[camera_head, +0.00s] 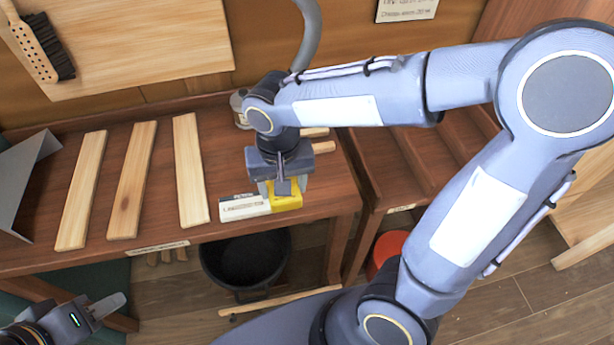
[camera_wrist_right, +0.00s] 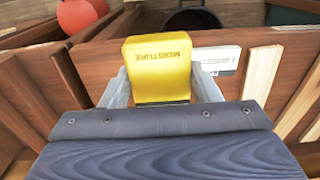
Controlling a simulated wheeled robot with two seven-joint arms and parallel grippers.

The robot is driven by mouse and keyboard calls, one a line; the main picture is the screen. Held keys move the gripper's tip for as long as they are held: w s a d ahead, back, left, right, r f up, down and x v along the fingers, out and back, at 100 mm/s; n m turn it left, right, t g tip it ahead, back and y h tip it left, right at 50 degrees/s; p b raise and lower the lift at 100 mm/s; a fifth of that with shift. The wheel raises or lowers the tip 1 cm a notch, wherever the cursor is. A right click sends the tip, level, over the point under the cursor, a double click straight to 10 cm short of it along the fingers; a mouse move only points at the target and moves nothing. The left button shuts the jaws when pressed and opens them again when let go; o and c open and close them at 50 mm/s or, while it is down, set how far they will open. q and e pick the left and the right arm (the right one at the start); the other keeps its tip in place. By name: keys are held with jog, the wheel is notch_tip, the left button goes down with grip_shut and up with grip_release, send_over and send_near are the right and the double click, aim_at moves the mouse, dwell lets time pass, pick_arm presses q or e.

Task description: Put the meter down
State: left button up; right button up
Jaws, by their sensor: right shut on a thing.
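The yellow moisture meter (camera_wrist_right: 160,65) is held between the two fingers of my right gripper (camera_wrist_right: 160,92), with the word MOISTURE on its end. In the head view the right gripper (camera_head: 284,187) points down over the front right of the wooden bench, and yellow (camera_head: 287,199) shows around its fingertips. I cannot tell if the meter touches the bench.
Three pale planks (camera_head: 131,180) lie on the left of the bench (camera_head: 230,150). A metal can (camera_head: 240,108) stands behind my right gripper. A black bucket (camera_head: 246,262) and a red object (camera_head: 386,249) are below. A brush (camera_head: 40,46) is at the back left.

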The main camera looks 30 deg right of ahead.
jog(key=w+d+f+p, duration=0.1)
jog(key=w+d+f, duration=0.15)
jog(key=d, duration=0.35)
send_over(320, 191)
jog(key=f, duration=0.5)
jog(key=shift+s+a+f, duration=0.2)
jog(key=shift+a+f, duration=0.1)
jog(key=shift+a, duration=0.05)
jog(key=f, duration=0.3)
jog(key=shift+w+d+f, duration=0.15)
jog(key=shift+d+f, duration=0.05)
jog(key=shift+d, duration=0.15)
jog(key=shift+f, duration=0.3)
jog(key=shift+f, duration=0.15)
jog(key=o, duration=1.1)
